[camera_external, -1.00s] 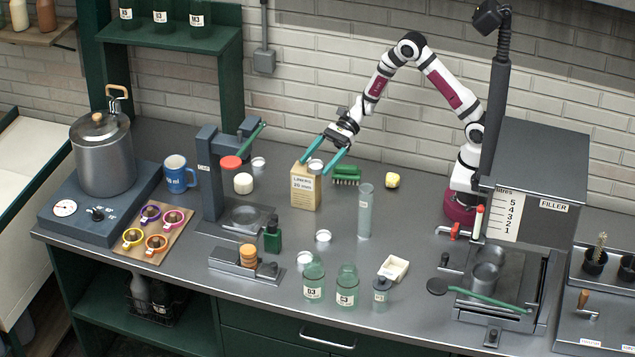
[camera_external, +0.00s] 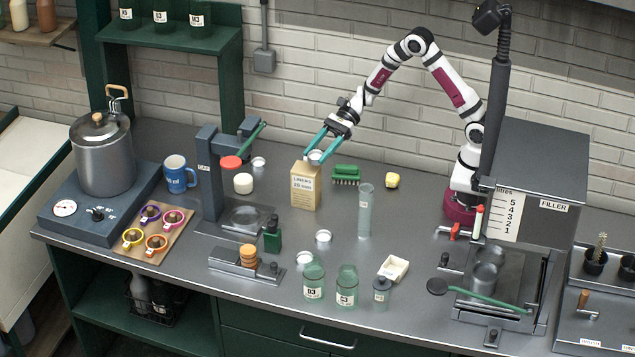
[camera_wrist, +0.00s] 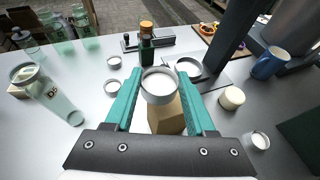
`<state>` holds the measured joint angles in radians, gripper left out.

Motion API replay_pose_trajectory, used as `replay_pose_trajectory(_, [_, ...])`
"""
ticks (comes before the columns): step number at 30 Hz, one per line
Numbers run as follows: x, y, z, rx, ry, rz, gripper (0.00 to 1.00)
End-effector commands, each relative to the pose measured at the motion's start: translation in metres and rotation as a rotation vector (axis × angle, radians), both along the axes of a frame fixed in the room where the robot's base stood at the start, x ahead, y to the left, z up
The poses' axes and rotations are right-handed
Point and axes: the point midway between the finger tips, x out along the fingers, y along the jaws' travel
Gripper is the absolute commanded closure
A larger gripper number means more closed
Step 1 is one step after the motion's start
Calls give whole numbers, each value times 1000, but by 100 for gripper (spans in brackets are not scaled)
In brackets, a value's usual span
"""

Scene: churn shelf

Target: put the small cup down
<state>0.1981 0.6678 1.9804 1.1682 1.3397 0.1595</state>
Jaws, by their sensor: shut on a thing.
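The small cup (camera_external: 316,156) is a round, pale metal-rimmed cup. My gripper (camera_external: 315,160) is shut on it, with one teal finger on each side. In the wrist view the cup (camera_wrist: 160,86) sits between the fingertips of my gripper (camera_wrist: 160,84), its open top facing the camera. The cardboard liners box (camera_external: 305,187) stands just below it in the outside view, and the box (camera_wrist: 168,117) shows behind and under the cup in the wrist view. I cannot tell how large the gap between cup and box is.
Similar small cups or lids stand on the bench (camera_external: 323,236) (camera_external: 259,163). Bare bench lies right of the cylinder.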

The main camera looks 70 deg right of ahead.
Motion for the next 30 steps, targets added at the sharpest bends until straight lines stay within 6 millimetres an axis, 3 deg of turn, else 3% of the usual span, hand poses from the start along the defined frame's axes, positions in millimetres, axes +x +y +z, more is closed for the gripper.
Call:
replay_pose_trajectory(3, [0,0,34,-2,-7,1,100])
replay_pose_trajectory(6, [3,0,54,-2,-4,1,100])
replay_pose_trajectory(11, [29,0,67,0,0,1,100])
replay_pose_trajectory(18, [30,0,15,1,6,0,100])
replay_pose_trajectory(25, [29,0,-23,2,6,0,100])
replay_pose_trajectory(30, [30,0,-31,1,0,0,100])
